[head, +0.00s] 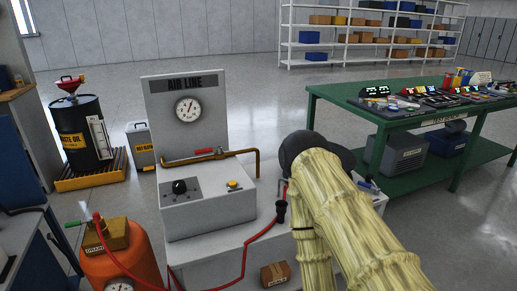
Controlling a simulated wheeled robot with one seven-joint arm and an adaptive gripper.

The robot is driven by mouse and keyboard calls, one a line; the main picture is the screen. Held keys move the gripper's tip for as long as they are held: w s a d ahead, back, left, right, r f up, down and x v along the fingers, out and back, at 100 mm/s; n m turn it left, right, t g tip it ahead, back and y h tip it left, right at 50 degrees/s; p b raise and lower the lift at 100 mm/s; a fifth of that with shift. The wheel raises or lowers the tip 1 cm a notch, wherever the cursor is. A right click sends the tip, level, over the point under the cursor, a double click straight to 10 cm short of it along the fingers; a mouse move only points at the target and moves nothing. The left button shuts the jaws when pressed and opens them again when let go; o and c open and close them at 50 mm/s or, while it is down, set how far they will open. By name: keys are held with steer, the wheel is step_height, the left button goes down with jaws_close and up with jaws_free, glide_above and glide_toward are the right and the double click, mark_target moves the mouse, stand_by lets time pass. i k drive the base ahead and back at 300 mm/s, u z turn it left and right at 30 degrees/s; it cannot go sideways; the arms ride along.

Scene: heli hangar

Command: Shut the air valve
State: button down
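The air valve shows in the head view as a short red lever (204,151) on a brass pipe (225,155). The pipe runs across the front of the upright grey panel marked AIR LINE (158,112). The lever lies roughly in line with the pipe. A round gauge (188,109) sits above it; its reading is too small to tell. My pale, ribbed arm with a dark joint stands to the right of the panel, apart from the valve. My gripper is not in view, so its state is hidden.
Below the valve is a grey box (212,208) with a black knob and yellow button. A red hose (262,232) crosses the bench front. An orange tank (122,262) stands lower left, an oil drum (87,128) behind it. A green table (420,115) stands right.

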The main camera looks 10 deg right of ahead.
mark_target(219, 150)
steer(key=z, duration=0.1)
steer(key=k, duration=0.65)
steer(key=u, duration=0.7)
steer(key=i, duration=1.15)
steer(key=z, duration=0.4)
